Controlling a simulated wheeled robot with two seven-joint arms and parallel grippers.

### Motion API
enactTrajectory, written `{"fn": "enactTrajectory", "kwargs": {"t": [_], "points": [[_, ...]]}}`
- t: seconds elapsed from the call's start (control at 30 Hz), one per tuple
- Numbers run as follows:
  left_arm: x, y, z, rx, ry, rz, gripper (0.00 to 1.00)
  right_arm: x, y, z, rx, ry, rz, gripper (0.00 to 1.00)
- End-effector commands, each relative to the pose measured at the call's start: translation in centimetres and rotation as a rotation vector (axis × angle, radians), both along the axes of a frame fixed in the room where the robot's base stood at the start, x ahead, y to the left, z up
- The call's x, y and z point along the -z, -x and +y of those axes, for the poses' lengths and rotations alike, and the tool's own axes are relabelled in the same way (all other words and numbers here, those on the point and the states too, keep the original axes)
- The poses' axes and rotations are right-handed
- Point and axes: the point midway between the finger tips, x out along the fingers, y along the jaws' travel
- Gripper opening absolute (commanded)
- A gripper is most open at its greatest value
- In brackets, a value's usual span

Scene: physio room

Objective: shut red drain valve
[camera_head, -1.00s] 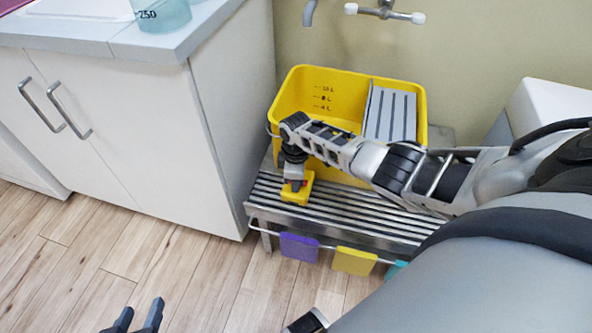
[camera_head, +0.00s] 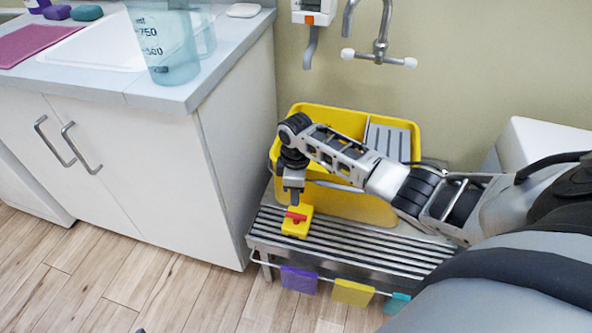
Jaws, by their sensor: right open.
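The red drain valve handle (camera_head: 297,215) lies crosswise on a small yellow block (camera_head: 296,229), which sits on the slatted metal bench in front of the yellow bucket. My right gripper (camera_head: 295,199) points down just above the handle and is open. Its fingertips overlap the handle's upper edge in the picture, so I cannot tell whether they touch it. Of my left gripper only a tiny dark tip shows at the bottom edge of the view.
The yellow bucket (camera_head: 345,203) with a grey slatted insert stands on the metal bench (camera_head: 350,246). Colored tags hang from its front rail. A white cabinet (camera_head: 130,165) stands at left, with a clear measuring jug (camera_head: 165,50) on its counter. A wall tap (camera_head: 380,52) is above.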

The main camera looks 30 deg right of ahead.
Motion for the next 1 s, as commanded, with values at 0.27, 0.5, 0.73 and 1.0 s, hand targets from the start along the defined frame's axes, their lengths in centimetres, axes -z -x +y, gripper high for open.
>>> {"fn": "enactTrajectory", "kwargs": {"t": [0.27,0.5,0.73,1.0], "points": [[-0.5,-0.1,0.0,-0.003,0.0,0.013,0.41,-4.0,0.0,0.0,0.0,-0.001,-0.001,0.41],[-0.4,-0.1,0.0,-0.003,0.0,0.015,0.41,-4.4,0.0,0.0,0.0,-0.001,0.001,0.41],[-0.4,-0.1,0.1,-0.003,0.0,0.016,0.41,-4.4,0.0,0.0,0.0,0.0,0.0,0.41],[-0.7,-0.1,0.1,-0.003,0.0,0.016,0.41,-3.7,0.5,1.0,0.001,-0.01,-0.019,0.41]]}}
